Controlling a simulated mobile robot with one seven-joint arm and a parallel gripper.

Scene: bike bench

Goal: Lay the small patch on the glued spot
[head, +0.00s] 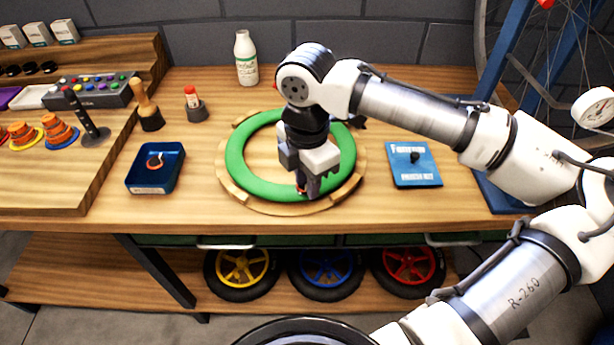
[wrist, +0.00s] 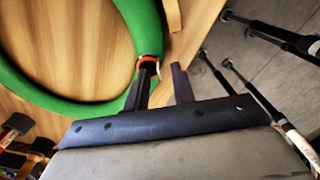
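The green tube (head: 236,160) lies as a ring in a round wooden holder (head: 229,187). My gripper (head: 307,192) points down at the tube's near right part. In the wrist view its two fingers (wrist: 165,68) stand apart with a clear gap. A small orange-edged dark piece (wrist: 149,60) is on the green tube at the left fingertip, which partly hides it. I cannot tell whether it is the patch or the marked glued spot. A similar orange-edged piece with a dark knob (head: 155,161) lies in the blue tray (head: 146,186) at left.
A blue card with a dark knob (head: 415,176) lies right of the holder. A red-capped glue pot (head: 194,105), a wooden-handled tool (head: 148,108) and a white bottle (head: 246,58) stand at left and back. Bare bench lies between tray and holder.

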